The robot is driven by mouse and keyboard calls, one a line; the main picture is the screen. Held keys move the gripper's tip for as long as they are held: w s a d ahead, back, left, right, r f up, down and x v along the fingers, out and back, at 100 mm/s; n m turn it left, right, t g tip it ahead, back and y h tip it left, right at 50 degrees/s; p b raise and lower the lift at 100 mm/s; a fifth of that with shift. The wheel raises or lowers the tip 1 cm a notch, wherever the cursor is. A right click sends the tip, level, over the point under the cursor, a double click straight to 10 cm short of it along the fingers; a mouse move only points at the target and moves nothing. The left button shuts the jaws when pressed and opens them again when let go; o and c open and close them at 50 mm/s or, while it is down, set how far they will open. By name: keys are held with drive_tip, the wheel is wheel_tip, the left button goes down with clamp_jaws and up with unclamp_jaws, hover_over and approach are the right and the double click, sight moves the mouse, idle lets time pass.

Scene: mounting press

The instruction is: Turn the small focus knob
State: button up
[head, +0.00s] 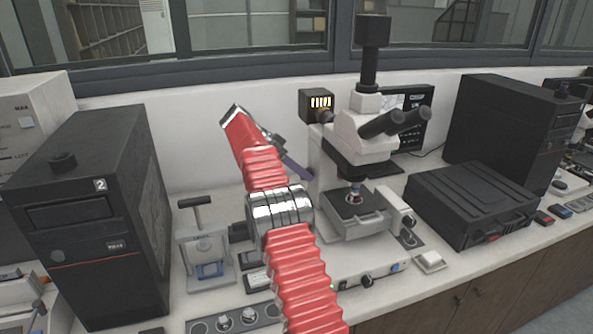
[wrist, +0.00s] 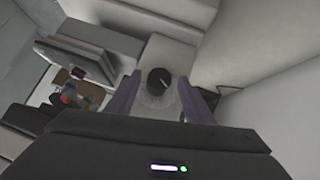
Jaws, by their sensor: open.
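The small focus knob (wrist: 158,78) is a dark round knob with a pale mark, on a light round base on the microscope's pale side. In the wrist view it lies between the two purple fingers of my gripper (wrist: 158,92), which is open, with a gap on each side. I cannot tell how deep the knob sits between the fingertips. In the head view the white microscope (head: 352,135) stands at centre, and my gripper (head: 292,166) reaches its left side. The knob at my gripper is hidden there.
A small hand press (head: 203,250) stands left of the microscope. A black computer box (head: 90,210) is at the left, a black case (head: 470,200) at the right. The bench is crowded.

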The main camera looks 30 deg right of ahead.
drive_tip(key=v, duration=0.7)
drive_tip(key=shift+a+r, duration=0.25)
idle(0.3)
drive_tip(key=shift+s, duration=0.1)
drive_tip(key=shift+a, duration=0.1)
